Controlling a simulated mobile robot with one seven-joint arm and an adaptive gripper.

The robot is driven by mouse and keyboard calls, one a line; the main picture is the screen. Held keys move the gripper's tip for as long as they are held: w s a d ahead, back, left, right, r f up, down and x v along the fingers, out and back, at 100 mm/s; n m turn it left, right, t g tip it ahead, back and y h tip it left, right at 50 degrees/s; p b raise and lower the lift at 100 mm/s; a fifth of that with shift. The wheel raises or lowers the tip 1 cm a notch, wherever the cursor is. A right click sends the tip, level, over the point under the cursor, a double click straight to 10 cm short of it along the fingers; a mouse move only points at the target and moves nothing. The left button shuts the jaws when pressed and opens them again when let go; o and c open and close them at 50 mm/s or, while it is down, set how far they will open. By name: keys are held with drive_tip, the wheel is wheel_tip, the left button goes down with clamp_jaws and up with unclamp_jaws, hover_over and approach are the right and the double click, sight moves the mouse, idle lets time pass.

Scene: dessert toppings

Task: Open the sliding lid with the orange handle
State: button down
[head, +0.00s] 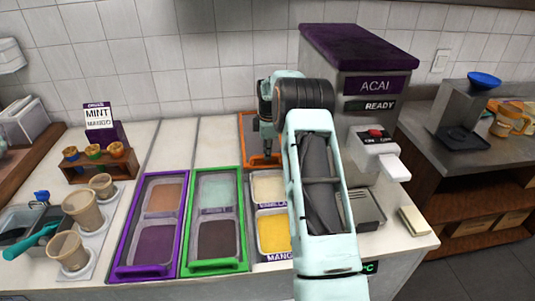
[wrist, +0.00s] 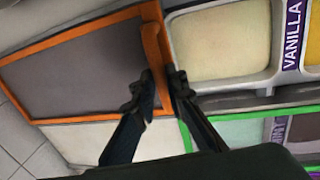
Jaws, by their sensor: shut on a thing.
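The sliding lid with an orange frame and dark grey panel (wrist: 85,70) fills the left of the wrist view. In the head view its orange frame (head: 244,126) lies at the back of the counter, partly hidden by my arm. Its orange handle (wrist: 152,50) is along the edge nearest the vanilla bin. My gripper (wrist: 162,86) is shut on this handle, one finger on either side; in the head view the gripper (head: 267,150) points down at the lid's front edge. The vanilla bin (head: 268,187) and yellow mango bin (head: 273,234) are uncovered in front.
A purple-framed lid (head: 140,271) and a green-framed lid (head: 216,268) lie over the bins to the left. The acai machine (head: 345,60) stands close right of my arm. Cups in a holder (head: 101,187) stand at left. Pale counter behind the green lid is clear.

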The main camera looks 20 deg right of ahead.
drive_tip(key=c, duration=2)
unclamp_jaws()
drive_tip(key=shift+o, duration=0.2)
drive_tip(key=shift+r, duration=0.1)
wheel_tip(320, 180, up, 12)
drive_tip(key=s, duration=0.2)
drive_tip(key=shift+a, duration=0.3)
drive_tip(key=shift+s+f, duration=0.15)
drive_tip(key=shift+f, duration=0.05)
